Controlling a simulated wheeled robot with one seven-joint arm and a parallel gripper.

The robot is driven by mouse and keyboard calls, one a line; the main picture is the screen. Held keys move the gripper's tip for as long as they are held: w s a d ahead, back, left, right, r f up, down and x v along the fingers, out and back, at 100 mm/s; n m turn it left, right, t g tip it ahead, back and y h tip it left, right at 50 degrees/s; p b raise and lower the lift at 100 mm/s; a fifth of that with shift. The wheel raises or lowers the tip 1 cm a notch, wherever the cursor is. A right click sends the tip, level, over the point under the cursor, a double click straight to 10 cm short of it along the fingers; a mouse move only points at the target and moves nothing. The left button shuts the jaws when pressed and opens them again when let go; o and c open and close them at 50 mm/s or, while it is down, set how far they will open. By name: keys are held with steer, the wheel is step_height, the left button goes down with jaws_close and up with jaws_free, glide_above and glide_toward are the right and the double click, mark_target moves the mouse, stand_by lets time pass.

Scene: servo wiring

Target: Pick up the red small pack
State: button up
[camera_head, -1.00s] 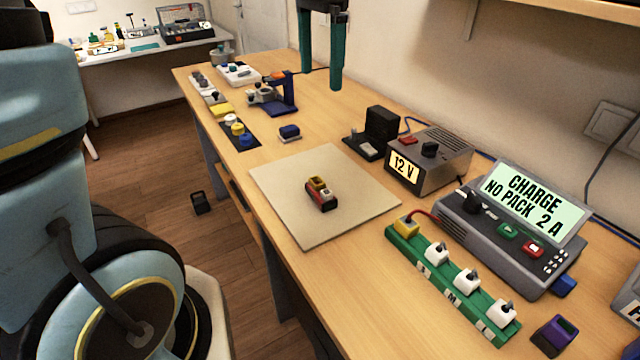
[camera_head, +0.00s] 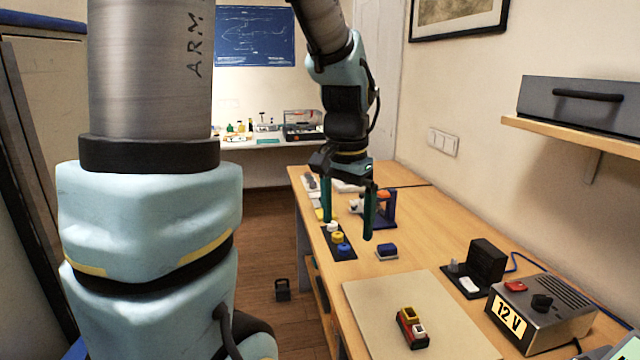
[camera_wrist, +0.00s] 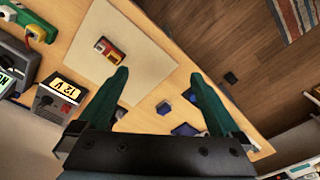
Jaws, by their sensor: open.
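The red small pack (camera_head: 405,334) lies on the cream square mat (camera_head: 372,309). It is red and dark at the side, with a yellow part and a pale part on top. In the wrist view the pack (camera_wrist: 109,50) lies on the mat, up and left of my gripper. My gripper (camera_head: 347,222) hangs over the bench beyond the mat, its green fingers pointing down, apart and empty. In the wrist view the open fingers (camera_wrist: 160,76) have nothing between them.
A blue block (camera_head: 387,251) lies beyond the mat. A 12 V supply (camera_head: 541,308) and a black device (camera_head: 486,262) stand to the right. A blue stand (camera_head: 389,208) is near my gripper. The mat around the pack is clear.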

steer(key=s+a+f+n, duration=0.1)
steer(key=a+f+n, duration=0.1)
steer(key=a, duration=0.2)
steer(key=a+f+n, duration=0.2)
steer(key=a+f, duration=0.1)
steer(key=a, duration=0.1)
steer(key=s+a+f+n+b, duration=0.1)
steer(key=a+f+n, duration=0.1)
steer(key=a+f, duration=0.1)
steer(key=shift+s+a+n+t, duration=0.3)
steer(key=shift+s+a+t, duration=0.05)
steer(key=shift+a+t, duration=0.05)
steer(key=shift+s+a+f+n, duration=0.2)
steer(key=shift+a+n, duration=0.1)
steer(key=shift+a, duration=0.05)
steer(key=shift+c, duration=1.4)
steer(key=n+g+b, duration=0.2)
steer(key=n+b, duration=0.1)
steer(key=b, duration=0.6)
glide_above(414, 319)
step_height(414, 319, down, 2)
steer(key=f, duration=0.1)
steer(key=shift+f+p, duration=1.4)
steer(key=shift+f, duration=3.55)
